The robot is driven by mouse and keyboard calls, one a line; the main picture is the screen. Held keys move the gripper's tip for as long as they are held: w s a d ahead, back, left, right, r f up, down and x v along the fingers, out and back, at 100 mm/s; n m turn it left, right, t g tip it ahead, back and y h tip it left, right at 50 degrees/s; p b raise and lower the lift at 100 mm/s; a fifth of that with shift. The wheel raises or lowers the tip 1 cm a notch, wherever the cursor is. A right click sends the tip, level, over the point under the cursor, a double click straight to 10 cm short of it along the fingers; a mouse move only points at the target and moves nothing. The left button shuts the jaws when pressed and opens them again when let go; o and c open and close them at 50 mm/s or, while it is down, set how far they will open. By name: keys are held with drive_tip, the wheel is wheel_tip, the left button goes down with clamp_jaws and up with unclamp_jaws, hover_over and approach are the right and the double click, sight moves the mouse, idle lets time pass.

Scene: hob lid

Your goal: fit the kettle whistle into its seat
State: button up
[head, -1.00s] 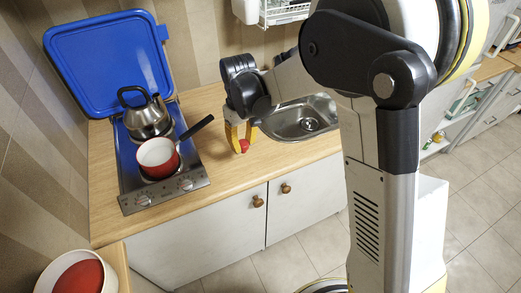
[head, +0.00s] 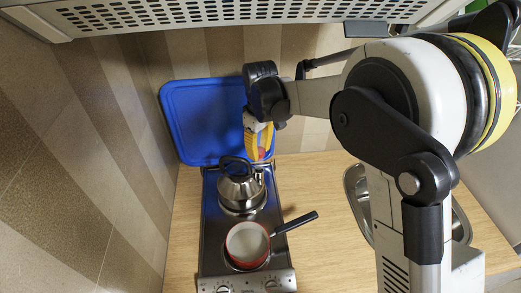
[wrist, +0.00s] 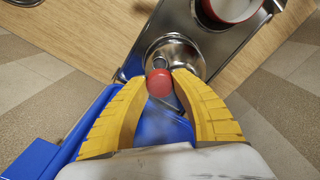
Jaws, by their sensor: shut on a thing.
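The steel kettle (head: 236,192) with its dark arched handle stands on the rear of the hob (head: 208,235). Its short spout points right, towards my gripper's side. My gripper (head: 261,155) is shut on the red whistle (wrist: 159,84), held between the yellow fingertips. In the wrist view the whistle overlaps the near edge of the kettle (wrist: 183,52), close to the spout. I cannot tell whether it touches. The seat itself is not clearly visible.
The raised blue hob lid (head: 200,120) stands behind the kettle, close to my gripper. A red-and-white saucepan (head: 246,243) sits on the front of the hob, its handle reaching right. A perforated hood (head: 230,14) hangs overhead. The wooden counter (head: 320,185) is clear to the right.

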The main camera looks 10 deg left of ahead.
drive_tip(key=shift+w, duration=0.2)
drive_tip(key=shift+s+d+f, duration=0.1)
drive_tip(key=shift+s+f, duration=0.2)
drive_tip(key=shift+w+f+b, duration=0.1)
drive_tip(key=shift+f+b, duration=2.05)
drive_tip(key=shift+f, duration=1.15)
drive_tip(key=shift+r, duration=0.3)
drive_tip(key=o, duration=1)
drive_tip(key=shift+o, duration=0.2)
wheel_tip(320, 180, up, 12)
drive_tip(key=shift+r, duration=0.1)
